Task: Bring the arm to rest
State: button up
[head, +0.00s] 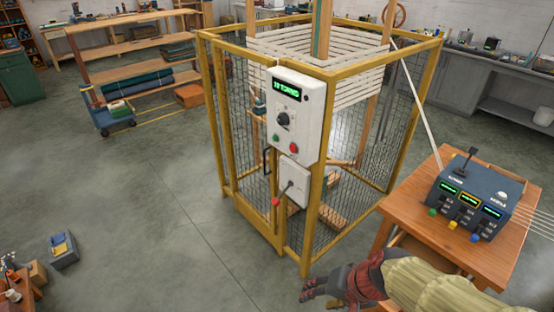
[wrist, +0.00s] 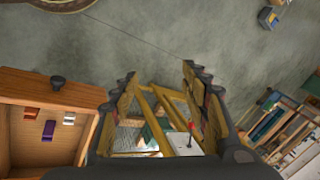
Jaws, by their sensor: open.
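My gripper (head: 310,288) shows at the bottom of the head view, in front of the yellow cage's lower front corner. My arm (head: 420,285) reaches to it from the lower right, below the wooden table. In the wrist view my gripper (wrist: 158,76) has its two fingers spread apart, with nothing held between them. The yellow frame of the cage (wrist: 165,110) shows beyond and between the fingers. From these views I cannot tell how far the gripper is from the cage.
The mesh cage (head: 232,130) carries a white control panel (head: 296,115). A wooden table (head: 400,205) with a dark console (head: 472,200) stands right. An open wooden drawer or box (wrist: 85,95) lies left in the wrist view. Floor (head: 130,215) at left is mostly clear.

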jog(key=s+d+r+n+t+h, duration=0.1)
jog(key=d+r, duration=0.3)
jog(key=r, duration=0.4)
jog(key=s+d+r+n+t+h, duration=0.1)
jog(key=s+d+r+n+h, duration=0.1)
jog(key=r, duration=0.6)
jog(key=shift+s+d+r+n+t+h+p, duration=0.15)
jog(key=shift+s+d+n+t+h+p, duration=0.2)
jog(key=shift+s+d, duration=0.6)
jog(key=shift+w+d, duration=0.35)
